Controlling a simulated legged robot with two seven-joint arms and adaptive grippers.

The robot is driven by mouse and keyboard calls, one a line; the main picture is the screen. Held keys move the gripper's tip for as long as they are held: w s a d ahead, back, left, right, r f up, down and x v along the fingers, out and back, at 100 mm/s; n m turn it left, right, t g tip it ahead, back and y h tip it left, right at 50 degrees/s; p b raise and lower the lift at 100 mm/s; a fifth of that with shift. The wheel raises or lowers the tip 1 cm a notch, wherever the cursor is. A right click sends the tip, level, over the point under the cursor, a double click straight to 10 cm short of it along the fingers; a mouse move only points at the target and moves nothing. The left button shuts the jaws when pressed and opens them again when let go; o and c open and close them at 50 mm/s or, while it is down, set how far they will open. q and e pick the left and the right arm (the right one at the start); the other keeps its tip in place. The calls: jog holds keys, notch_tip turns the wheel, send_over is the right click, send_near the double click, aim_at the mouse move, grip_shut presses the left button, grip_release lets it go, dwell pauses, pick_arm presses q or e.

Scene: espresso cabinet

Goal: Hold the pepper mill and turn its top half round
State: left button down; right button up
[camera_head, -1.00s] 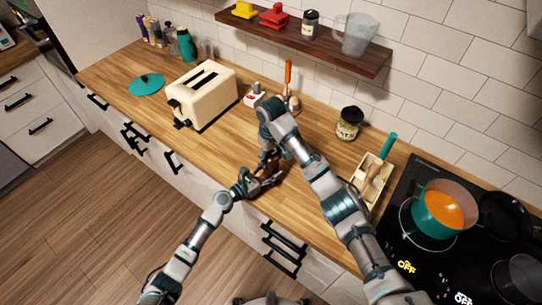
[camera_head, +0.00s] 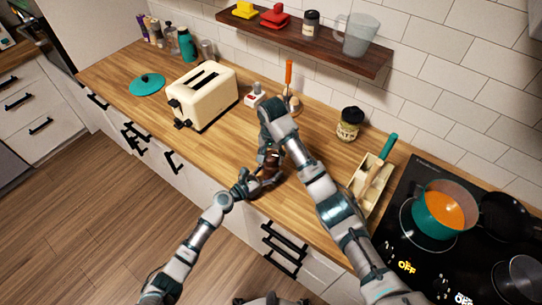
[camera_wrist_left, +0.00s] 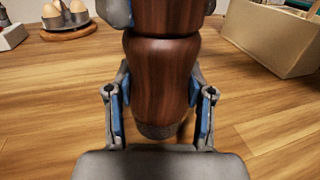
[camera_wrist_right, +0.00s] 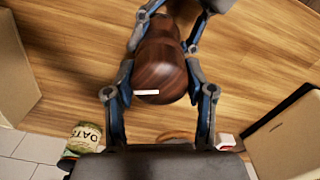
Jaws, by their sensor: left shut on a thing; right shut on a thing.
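The dark brown wooden pepper mill (camera_head: 270,168) stands near the counter's front edge in the head view, partly covered by my grippers. My left gripper (camera_wrist_left: 160,105) is shut on its lower half, one blue-padded finger on each side. My right gripper (camera_wrist_right: 162,88) comes from above and is shut on the rounded top half, which bears a short white mark. Part of my right gripper shows at the upper edge of the left wrist view. My left gripper's fingers show beyond the mill in the right wrist view.
A cream toaster (camera_head: 203,95) stands left on the wooden counter (camera_head: 222,150). An oats jar (camera_head: 349,123) and a pale utensil box (camera_head: 370,185) are right of my right arm. An orange-filled teal pot (camera_head: 444,210) sits on the hob. An egg holder (camera_wrist_left: 68,28) is behind the mill.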

aim_at(272, 154)
pick_arm(q)
jog(key=shift+s+d, duration=0.2)
pick_arm(e)
jog(key=shift+w+m, duration=0.1)
jog(key=shift+m, duration=0.5)
jog(key=shift+m, duration=0.3)
jog(key=o, duration=1.2)
pick_arm(q)
jog(key=shift+w, duration=0.1)
jog(key=shift+a, duration=0.1)
pick_arm(e)
jog(key=shift+r, duration=0.15)
pick_arm(q)
jog(key=shift+w+a, duration=0.1)
pick_arm(e)
notch_tip(272, 154, up, 12)
jog(key=shift+f, duration=0.15)
